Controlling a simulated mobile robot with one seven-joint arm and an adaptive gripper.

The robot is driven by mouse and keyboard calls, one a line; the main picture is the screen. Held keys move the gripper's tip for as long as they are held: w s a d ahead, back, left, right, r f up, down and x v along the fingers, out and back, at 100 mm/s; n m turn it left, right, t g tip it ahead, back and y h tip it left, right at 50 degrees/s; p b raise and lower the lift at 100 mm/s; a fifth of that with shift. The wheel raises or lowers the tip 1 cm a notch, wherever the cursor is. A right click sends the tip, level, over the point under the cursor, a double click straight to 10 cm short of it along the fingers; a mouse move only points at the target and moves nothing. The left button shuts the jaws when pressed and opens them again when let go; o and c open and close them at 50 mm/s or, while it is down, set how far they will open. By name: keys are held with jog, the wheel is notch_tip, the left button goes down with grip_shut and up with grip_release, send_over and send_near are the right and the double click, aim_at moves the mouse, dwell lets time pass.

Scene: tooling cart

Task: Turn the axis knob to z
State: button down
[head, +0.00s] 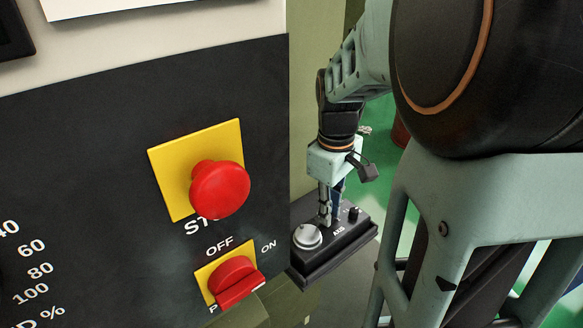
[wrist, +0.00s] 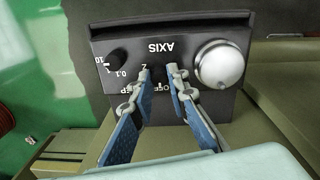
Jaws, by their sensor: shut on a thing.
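The dark pendant box (head: 330,252) sits low beside the black panel in the head view. In the wrist view the box (wrist: 195,103) appears upside down, with the word AXIS above the fingers. My gripper (wrist: 160,73) points down at the box, its two fingertips shut on the black axis knob (wrist: 160,77). The fingers partly hide the knob and its letters. A Z shows by the left fingertip and OFF below the knob. I cannot tell the knob's pointer direction. In the head view my gripper (head: 326,220) hides the knob.
A silver dial (wrist: 219,64) is close right of the fingers. A small black step knob (wrist: 117,60) is on the left. In the head view, a red stop button (head: 220,190) and a red rotary switch (head: 233,280) stick out from the panel (head: 90,150).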

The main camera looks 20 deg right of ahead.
jog(key=shift+m, duration=0.3)
jog(key=m, duration=0.5)
jog(key=shift+m, duration=0.3)
jog(key=m, duration=0.5)
jog(key=shift+w+m, duration=0.1)
jog(key=shift+m, duration=0.2)
jog(key=m, duration=0.6)
jog(key=shift+r+g, duration=0.1)
jog(key=shift+g, duration=0.2)
jog(key=m, duration=0.6)
jog(key=shift+d+p, duration=0.1)
jog(key=shift+p, duration=0.3)
jog(key=c, duration=1.8)
grip_release()
jog(key=shift+c, duration=0.2)
